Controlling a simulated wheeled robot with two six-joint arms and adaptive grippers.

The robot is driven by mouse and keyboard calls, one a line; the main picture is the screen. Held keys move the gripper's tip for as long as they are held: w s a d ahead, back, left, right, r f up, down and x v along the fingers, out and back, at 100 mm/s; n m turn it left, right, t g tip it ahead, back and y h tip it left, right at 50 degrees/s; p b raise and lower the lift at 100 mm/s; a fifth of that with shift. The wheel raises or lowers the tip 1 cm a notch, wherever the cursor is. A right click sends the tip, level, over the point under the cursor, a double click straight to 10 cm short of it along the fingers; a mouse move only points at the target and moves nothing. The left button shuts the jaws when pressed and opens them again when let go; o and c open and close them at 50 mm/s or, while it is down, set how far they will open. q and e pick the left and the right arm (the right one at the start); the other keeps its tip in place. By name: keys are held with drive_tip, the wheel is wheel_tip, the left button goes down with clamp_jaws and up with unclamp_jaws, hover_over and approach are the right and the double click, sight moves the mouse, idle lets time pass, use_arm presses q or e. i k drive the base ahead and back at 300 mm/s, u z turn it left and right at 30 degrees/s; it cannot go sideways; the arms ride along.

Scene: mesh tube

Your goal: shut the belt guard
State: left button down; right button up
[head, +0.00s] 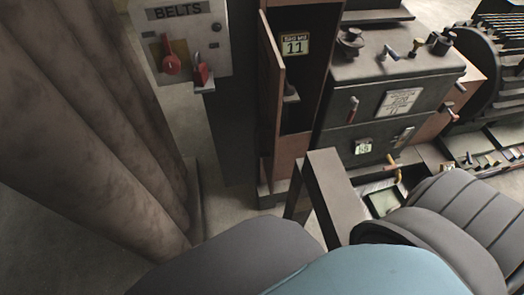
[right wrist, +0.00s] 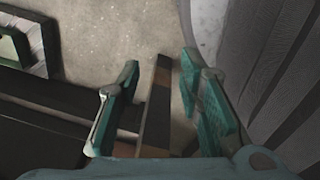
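A tall, narrow reddish-brown housing stands at the middle of the head view, with a plate marked 11 (head: 294,45). Its front is open onto a dark inside. A thin upright panel (head: 271,95), which looks like the belt guard, stands swung out at its left side. In the right wrist view my right gripper (right wrist: 160,68) has its teal fingers spread apart. A narrow brown-edged strip (right wrist: 156,105) shows between or beyond the fingers; I cannot tell whether they touch it. My right gripper is hidden in the head view. My left gripper is not in view.
A white BELTS panel (head: 187,45) with a red lever and red padlock is left of the housing. A dark machine block (head: 385,85) with handles stands right. A dark angular bar (head: 335,195) rises in front. Thick brown columns (head: 90,120) fill the left.

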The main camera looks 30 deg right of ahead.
sight(272, 68)
drive_tip(key=z, duration=0.05)
drive_tip(key=k, duration=0.9)
drive_tip(key=z, duration=1.8)
